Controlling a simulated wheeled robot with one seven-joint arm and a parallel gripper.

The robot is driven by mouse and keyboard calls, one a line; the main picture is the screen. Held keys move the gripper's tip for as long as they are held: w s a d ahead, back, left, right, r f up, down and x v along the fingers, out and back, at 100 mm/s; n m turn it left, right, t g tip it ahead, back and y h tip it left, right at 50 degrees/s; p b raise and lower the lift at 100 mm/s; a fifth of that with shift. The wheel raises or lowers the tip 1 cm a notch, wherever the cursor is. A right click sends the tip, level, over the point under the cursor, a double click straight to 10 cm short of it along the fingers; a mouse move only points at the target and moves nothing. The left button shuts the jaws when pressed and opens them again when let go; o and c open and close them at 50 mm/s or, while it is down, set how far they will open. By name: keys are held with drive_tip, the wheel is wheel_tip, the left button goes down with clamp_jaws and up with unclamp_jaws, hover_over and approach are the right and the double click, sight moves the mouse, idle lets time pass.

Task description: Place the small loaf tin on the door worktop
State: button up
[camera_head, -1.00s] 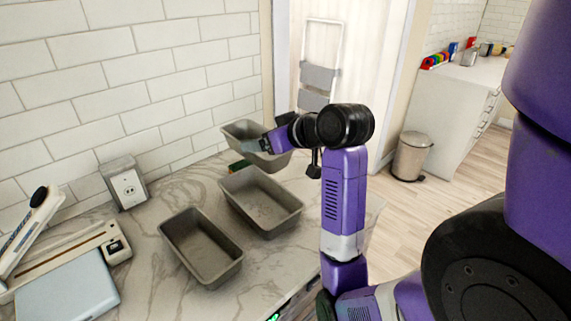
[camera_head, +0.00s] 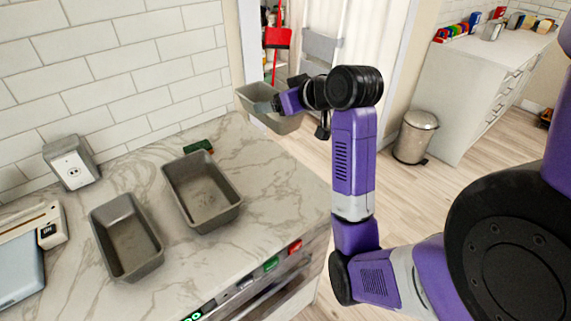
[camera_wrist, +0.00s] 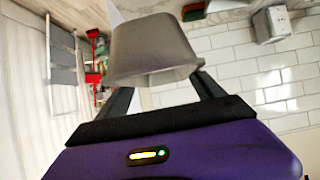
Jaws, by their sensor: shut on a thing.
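My gripper (camera_head: 279,104) is shut on a grey loaf tin (camera_head: 256,94) and holds it in the air past the far end of the marble worktop (camera_head: 275,172). In the wrist view the held tin (camera_wrist: 150,45) sits between the two dark fingers of my gripper (camera_wrist: 166,84). Two more grey loaf tins stand on the worktop: one in the middle (camera_head: 203,191) and one nearer the front left (camera_head: 126,239). I cannot tell which worktop is the door worktop.
A green item (camera_head: 198,146) lies near the wall. A socket box (camera_head: 73,164) and a paper trimmer (camera_head: 40,228) stand at left. A bin (camera_head: 415,137) and a white counter (camera_head: 470,90) with several items are across the floor.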

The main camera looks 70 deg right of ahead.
wheel_tip(320, 180, down, 19)
drive_tip(key=shift+f, duration=0.1)
idle(0.4)
drive_tip(key=shift+f, duration=0.1)
drive_tip(key=o, duration=1.6)
